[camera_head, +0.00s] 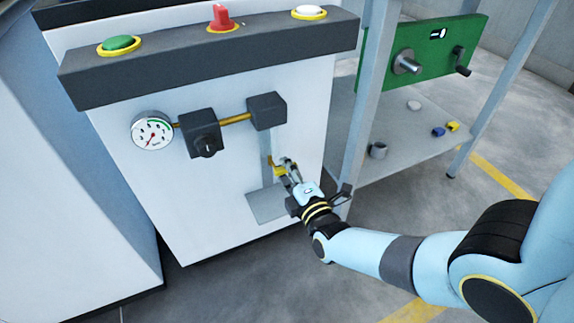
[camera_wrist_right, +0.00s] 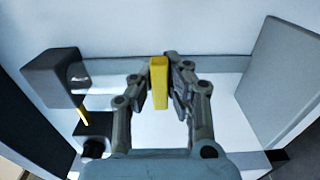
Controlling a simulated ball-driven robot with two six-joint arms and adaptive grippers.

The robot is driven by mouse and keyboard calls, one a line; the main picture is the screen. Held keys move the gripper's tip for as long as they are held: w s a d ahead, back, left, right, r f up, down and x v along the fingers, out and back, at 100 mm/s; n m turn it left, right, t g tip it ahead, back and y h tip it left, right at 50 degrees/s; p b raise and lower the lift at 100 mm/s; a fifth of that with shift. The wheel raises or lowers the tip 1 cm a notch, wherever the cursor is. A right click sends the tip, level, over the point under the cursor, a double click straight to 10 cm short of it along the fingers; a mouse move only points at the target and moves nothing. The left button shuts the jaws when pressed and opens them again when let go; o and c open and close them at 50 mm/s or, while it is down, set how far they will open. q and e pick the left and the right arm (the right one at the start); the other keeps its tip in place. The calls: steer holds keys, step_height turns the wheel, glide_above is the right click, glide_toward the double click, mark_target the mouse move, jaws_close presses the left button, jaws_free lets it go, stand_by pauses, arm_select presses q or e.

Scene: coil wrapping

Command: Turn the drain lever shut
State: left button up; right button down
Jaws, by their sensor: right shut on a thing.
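The yellow drain lever (camera_head: 279,170) is at the grey vertical pipe (camera_head: 266,148) on the front of the white machine, below the right dark block. My right gripper (camera_head: 287,166) reaches it from the right and partly covers it. In the right wrist view the lever (camera_wrist_right: 159,84) stands between the two fingertips of my right gripper (camera_wrist_right: 165,80), which is shut on it. Fingers and wrist hide part of the lever, so I cannot tell its exact angle. My left gripper is not in view.
A dial gauge (camera_head: 152,132), a dark knob block (camera_head: 200,134) and the right dark block (camera_head: 267,110) sit above on the panel. A grey plate (camera_head: 265,205) juts out below the lever. A table leg (camera_head: 366,110) and shelf (camera_head: 410,140) stand close to the right.

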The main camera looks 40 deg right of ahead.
steer(key=c, duration=1.3)
jaws_free()
steer(key=shift+s, duration=0.1)
steer(key=v, duration=1.2)
steer(key=shift+f, duration=0.1)
